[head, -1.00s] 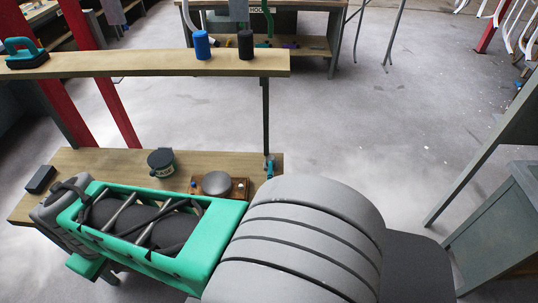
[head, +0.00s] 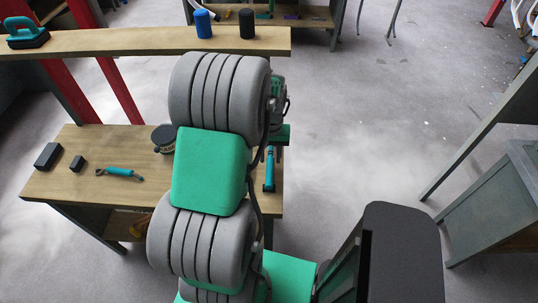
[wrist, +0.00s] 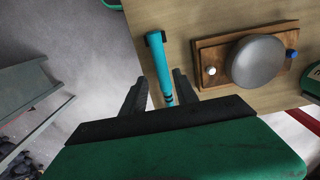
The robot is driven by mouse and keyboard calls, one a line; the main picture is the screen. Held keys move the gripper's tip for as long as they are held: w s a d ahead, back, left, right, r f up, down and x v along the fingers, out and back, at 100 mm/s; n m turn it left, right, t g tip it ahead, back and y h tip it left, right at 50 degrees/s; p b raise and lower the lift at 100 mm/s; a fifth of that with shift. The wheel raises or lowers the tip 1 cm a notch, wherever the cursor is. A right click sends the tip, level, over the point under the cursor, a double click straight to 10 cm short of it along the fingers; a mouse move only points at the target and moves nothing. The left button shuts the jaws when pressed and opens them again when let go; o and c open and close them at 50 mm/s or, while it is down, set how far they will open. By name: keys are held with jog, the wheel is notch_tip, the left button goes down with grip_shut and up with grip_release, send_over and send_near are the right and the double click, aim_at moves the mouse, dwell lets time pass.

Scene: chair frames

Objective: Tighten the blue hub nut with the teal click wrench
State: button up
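A teal-handled wrench with dark rings (wrist: 157,60) lies along the table's edge in the wrist view. In the head view it shows upright in the picture (head: 269,172) at the table's right edge. My gripper (wrist: 159,78) is open, its two dark fingers on either side of the wrench's shaft. I see no contact between fingers and wrench. The blue hub nut (wrist: 291,53) sits on a wooden board (wrist: 212,50) beside a grey domed disc (wrist: 258,62); a white nut (wrist: 211,71) is on the other side. My arm hides the board in the head view.
Another teal-handled tool (head: 120,173) and two dark blocks (head: 47,156) lie on the table's left part. A dark-lidded tub (head: 163,138) stands near the middle. A wooden beam (head: 110,42) with a blue cylinder (head: 203,24) crosses behind.

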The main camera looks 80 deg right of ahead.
aim_at(270, 169)
notch_tip(270, 169, down, 8)
jog(key=b, duration=0.5)
jog(key=shift+b, duration=0.3)
jog(key=shift+r, duration=0.15)
jog(key=shift+c, duration=0.3)
grip_shut()
jog(key=shift+w+r, duration=0.1)
notch_tip(270, 169, up, 5)
jog(key=p, duration=0.4)
jog(key=shift+r, duration=0.1)
